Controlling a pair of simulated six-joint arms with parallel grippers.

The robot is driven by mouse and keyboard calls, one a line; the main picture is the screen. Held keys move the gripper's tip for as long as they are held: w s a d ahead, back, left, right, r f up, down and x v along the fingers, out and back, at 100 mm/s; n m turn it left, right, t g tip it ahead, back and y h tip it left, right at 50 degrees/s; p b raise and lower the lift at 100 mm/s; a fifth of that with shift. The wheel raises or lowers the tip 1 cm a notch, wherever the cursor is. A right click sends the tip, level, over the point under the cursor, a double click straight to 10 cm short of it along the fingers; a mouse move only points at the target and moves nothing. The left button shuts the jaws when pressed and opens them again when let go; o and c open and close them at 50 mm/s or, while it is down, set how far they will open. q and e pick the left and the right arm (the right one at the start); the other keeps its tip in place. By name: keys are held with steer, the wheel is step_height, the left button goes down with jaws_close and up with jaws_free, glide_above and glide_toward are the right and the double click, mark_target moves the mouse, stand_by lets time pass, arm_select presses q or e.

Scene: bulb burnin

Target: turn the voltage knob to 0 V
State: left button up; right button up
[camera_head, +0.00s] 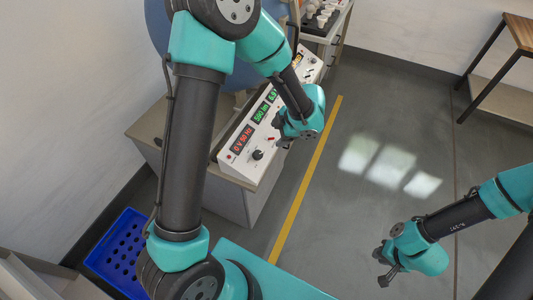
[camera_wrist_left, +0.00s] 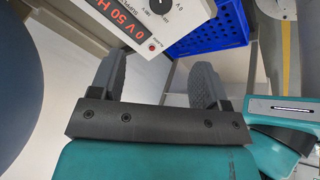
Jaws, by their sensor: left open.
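The voltage knob (camera_head: 257,155) is a round black dial at the near end of the white sloped control panel (camera_head: 226,157). In the left wrist view the knob (camera_wrist_left: 160,5) is cut by the top edge. The red display (camera_head: 241,139) beside it reads 0 V 50 Hz. My left gripper (camera_head: 282,138) hangs over the panel's right edge, apart from the knob. In the left wrist view the left gripper (camera_wrist_left: 160,62) has its fingers spread with nothing between them. My right gripper (camera_head: 384,267) is over the floor at lower right, away from the panel; its finger gap is unclear.
Green displays (camera_head: 262,111) and a red switch (camera_head: 271,139) sit near my left gripper on the panel. A blue perforated crate (camera_head: 118,255) stands at lower left. A wooden table (camera_head: 522,32) is at upper right. The floor right of the yellow line (camera_head: 305,180) is clear.

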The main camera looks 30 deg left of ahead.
mark_target(258, 154)
arm_select(q)
steer(key=shift+a+f, duration=0.1)
steer(key=x, duration=1.7)
steer(key=shift+f, duration=0.2)
steer(key=c, duration=0.9)
steer(key=shift+c, duration=0.2)
